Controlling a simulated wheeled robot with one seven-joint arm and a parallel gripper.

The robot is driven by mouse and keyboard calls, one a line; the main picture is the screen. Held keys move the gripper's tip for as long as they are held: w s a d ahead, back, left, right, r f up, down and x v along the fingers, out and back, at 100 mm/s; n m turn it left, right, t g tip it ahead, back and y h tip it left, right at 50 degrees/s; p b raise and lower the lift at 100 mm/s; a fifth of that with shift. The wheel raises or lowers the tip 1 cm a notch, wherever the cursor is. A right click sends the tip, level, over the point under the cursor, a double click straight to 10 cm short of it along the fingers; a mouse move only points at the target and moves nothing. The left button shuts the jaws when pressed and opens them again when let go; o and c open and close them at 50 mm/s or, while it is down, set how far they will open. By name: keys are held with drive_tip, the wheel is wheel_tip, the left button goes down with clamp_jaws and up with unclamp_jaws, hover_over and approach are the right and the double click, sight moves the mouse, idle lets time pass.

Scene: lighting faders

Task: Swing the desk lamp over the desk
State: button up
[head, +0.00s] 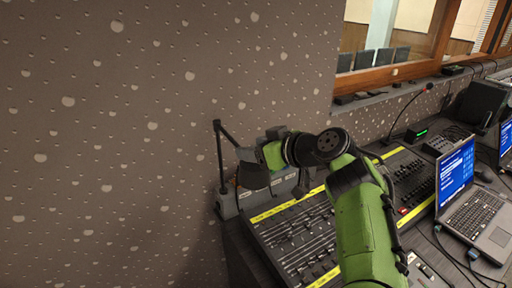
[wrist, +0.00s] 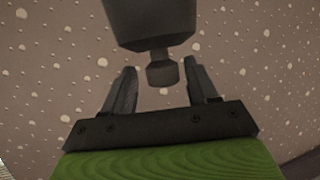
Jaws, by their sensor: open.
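The desk lamp has a dark upright post (head: 220,160), a thin slanted arm and a dark shade (head: 253,176). It stands at the left end of the desk's mixing console, near the wall. My gripper (head: 247,155) is at the top of the shade, its fingers mostly hard to make out in the head view. In the wrist view the dark shade (wrist: 150,22) enters from the top, and its narrow knob (wrist: 162,73) lies between the two open fingers of my gripper (wrist: 160,68). I see gaps on both sides of the knob.
The mixing console (head: 295,235) with yellow strips fills the desk below my arm. A laptop (head: 470,200) and a gooseneck microphone (head: 407,115) are to the right. The speckled wall (head: 110,120) is close behind the lamp. A wood-framed window is at the upper right.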

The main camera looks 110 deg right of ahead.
drive_tip(key=shift+s, duration=0.1)
drive_tip(key=p+v, duration=0.2)
drive_tip(key=v, duration=1.3)
drive_tip(key=shift+a, duration=0.3)
drive_tip(key=shift+r, duration=0.15)
